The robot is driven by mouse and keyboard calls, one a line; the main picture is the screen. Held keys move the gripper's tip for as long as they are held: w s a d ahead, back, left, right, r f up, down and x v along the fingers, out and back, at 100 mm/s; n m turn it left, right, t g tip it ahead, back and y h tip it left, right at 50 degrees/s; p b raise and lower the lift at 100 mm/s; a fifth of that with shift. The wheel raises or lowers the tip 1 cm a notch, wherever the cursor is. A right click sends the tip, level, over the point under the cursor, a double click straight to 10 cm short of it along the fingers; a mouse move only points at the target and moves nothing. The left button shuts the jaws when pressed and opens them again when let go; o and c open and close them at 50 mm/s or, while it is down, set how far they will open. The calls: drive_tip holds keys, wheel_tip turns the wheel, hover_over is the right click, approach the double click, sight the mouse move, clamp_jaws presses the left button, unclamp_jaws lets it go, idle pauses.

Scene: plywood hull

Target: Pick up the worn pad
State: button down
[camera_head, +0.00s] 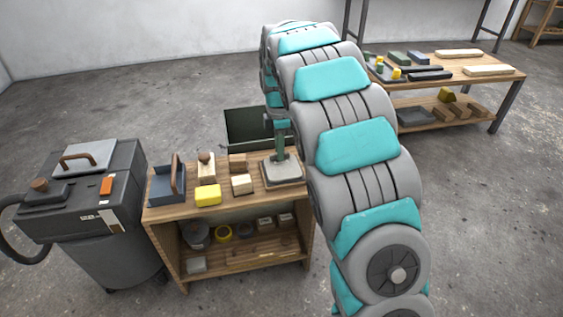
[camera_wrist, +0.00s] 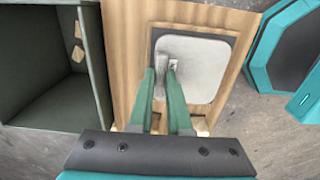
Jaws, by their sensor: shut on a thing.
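The worn pad (camera_wrist: 203,58) looks like a pale grey rounded square over a dark-edged base in the wrist view. In the head view the pad (camera_head: 290,171) is at the right end of the small wooden bench. My gripper (camera_head: 281,158) points down over it. The fingers partly hide that grip. I cannot tell whether the pad is clear of the base.
The wooden bench (camera_head: 228,204) also holds a blue-grey tray (camera_head: 165,186), a yellow block (camera_head: 208,195) and wooden blocks. A dark open bin (camera_head: 246,125) is behind it; it shows left in the wrist view (camera_wrist: 40,117). A dark vacuum (camera_head: 90,190) stands left. Another workbench (camera_head: 470,73) is back right.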

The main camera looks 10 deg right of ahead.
drive_tip(key=shift+r, duration=0.15)
drive_tip(key=shift+r, duration=1.6)
drive_tip(key=s+a+r, duration=0.1)
drive_tip(key=s, duration=1.5)
drive_tip(key=shift+r, duration=0.3)
drive_tip(key=c, duration=1.4)
unclamp_jaws()
clamp_jaws()
drive_tip(key=shift+r+p, duration=0.55)
drive_tip(key=shift+r, duration=0.95)
